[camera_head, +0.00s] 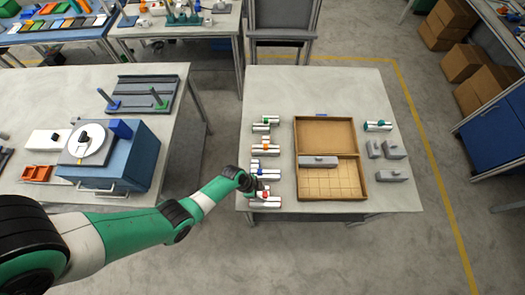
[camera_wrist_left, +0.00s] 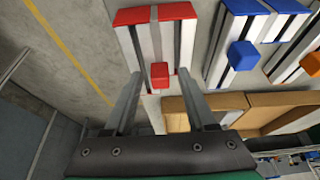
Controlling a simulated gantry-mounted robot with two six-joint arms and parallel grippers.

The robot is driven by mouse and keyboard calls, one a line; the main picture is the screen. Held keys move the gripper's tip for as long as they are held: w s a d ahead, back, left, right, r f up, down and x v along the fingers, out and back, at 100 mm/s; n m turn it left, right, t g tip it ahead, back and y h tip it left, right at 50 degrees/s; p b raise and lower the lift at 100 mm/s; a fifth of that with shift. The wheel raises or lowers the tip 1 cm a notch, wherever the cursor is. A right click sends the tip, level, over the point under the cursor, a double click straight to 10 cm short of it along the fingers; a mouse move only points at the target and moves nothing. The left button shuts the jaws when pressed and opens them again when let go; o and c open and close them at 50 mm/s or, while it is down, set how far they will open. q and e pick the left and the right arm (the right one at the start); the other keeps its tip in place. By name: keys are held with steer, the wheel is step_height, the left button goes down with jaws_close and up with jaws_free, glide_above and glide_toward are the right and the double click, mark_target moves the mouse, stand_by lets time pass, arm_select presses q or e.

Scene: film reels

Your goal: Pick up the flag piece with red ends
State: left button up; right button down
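The flag piece with red ends (camera_wrist_left: 138,32) is a set of white and dark bars with red end caps and a red cube knob. It lies on the table at the near left of the piece column; its red part also shows in the head view (camera_head: 264,196). My left gripper (camera_wrist_left: 160,74) is open, with its fingers on either side of the red knob and apart from it. In the head view the left gripper (camera_head: 259,187) is over the near end of that column and partly covers the pieces there. My right gripper is in neither view.
Blue-ended pieces (camera_wrist_left: 240,52) lie close beside the red one. Orange (camera_head: 266,148) and green (camera_head: 265,122) ones lie farther back. An open brown box (camera_head: 363,178) stands to the right, holding a grey block (camera_head: 318,160). Grey blocks (camera_head: 393,176) and a teal-ended piece (camera_head: 378,126) lie beyond.

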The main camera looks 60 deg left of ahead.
arm_select(q)
jaws_close()
stand_by(1.2)
